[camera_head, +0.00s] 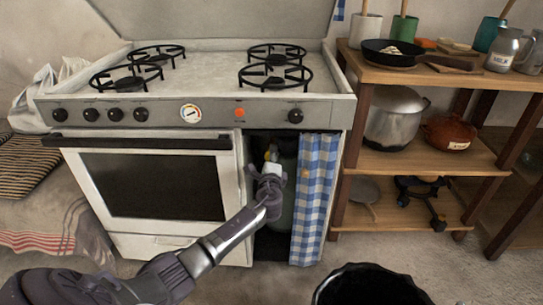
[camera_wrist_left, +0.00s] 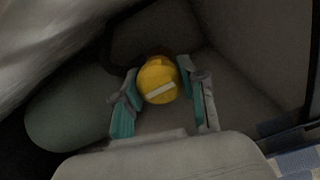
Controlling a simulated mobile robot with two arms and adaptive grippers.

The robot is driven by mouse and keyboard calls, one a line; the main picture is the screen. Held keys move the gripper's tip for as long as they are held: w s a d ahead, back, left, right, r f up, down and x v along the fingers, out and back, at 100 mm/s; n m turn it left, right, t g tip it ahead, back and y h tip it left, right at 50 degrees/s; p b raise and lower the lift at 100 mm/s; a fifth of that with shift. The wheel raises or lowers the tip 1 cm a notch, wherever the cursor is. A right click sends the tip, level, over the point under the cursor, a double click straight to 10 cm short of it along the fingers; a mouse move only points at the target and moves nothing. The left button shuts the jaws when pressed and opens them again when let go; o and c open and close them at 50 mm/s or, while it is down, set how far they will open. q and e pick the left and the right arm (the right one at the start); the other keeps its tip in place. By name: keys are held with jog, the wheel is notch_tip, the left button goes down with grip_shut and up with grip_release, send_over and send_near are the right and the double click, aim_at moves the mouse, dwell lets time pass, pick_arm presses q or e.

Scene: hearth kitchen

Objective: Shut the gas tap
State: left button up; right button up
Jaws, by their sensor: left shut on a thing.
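The gas tap is a round yellow knob with a white bar across its face (camera_wrist_left: 159,80), seen in the left wrist view. The bar is slightly tilted, rising to the right. In the head view a small yellow part of the tap (camera_head: 272,155) shows inside the open compartment at the stove's right. My left gripper (camera_head: 271,166) reaches into this compartment; in the left wrist view its fingers (camera_wrist_left: 158,92) are on both sides of the knob, shut on it. The grey-green gas bottle (camera_head: 287,200) stands behind the gripper, mostly hidden. My right gripper is not in view.
A blue checked curtain (camera_head: 314,195) hangs close to the right of my left gripper. The white stove (camera_head: 150,225) bounds the compartment on the left. A wooden shelf (camera_head: 420,158) with pans and pots stands at the right. A black bin (camera_head: 368,287) is on the floor in front.

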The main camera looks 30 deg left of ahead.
pick_arm(q)
jog(key=shift+d+f, duration=0.1)
jog(key=o, duration=1.1)
jog(key=shift+o, duration=0.2)
jog(key=shift+s, duration=0.1)
jog(key=v, duration=1.2)
